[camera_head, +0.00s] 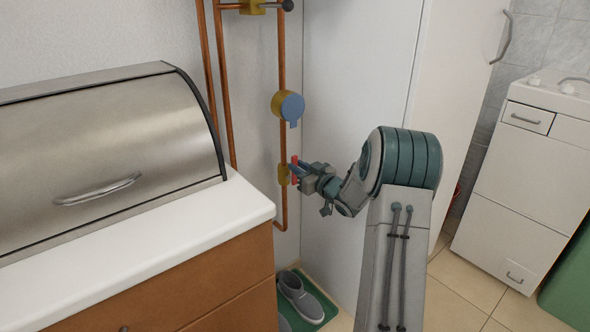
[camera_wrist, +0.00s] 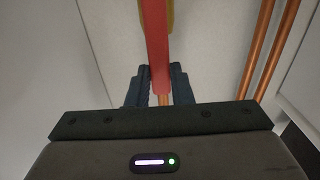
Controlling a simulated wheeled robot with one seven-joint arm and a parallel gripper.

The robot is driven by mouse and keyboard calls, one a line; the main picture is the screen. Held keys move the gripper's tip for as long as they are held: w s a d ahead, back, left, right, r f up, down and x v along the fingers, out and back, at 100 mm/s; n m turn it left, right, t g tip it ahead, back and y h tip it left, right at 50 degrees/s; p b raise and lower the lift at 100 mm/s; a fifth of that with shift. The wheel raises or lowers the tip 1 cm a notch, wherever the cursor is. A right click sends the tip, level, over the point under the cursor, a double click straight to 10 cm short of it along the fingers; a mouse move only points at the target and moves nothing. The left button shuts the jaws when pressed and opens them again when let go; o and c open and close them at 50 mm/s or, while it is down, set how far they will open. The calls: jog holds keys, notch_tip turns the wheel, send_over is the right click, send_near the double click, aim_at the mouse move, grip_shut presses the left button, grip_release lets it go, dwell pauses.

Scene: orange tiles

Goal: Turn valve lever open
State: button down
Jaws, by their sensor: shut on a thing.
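The red valve lever (camera_head: 294,170) sits on a brass valve body (camera_head: 283,175) on the right copper pipe, near the wall corner. In the wrist view the red lever (camera_wrist: 156,45) runs from the top edge down between the fingers, with a strip of the yellow valve body (camera_wrist: 171,15) beside it. My gripper (camera_head: 298,170) reaches in from the right at the lever. In the wrist view my gripper (camera_wrist: 160,84) has its two dark fingers on either side of the lever, shut on it.
A round blue-faced meter (camera_head: 290,106) is on the same pipe above. Left stands a white counter (camera_head: 150,235) with a steel bread box (camera_head: 100,150). A tall white cabinet (camera_head: 355,80) is behind my arm. Shoes (camera_head: 300,295) lie on a green mat (camera_head: 322,299) below.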

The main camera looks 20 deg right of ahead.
jog(key=shift+s+f, duration=0.1)
jog(key=shift+f, duration=0.15)
jog(key=c, duration=1.3)
grip_release()
jog(key=shift+r, duration=0.15)
jog(key=p+v, duration=0.3)
jog(key=v, duration=1.1)
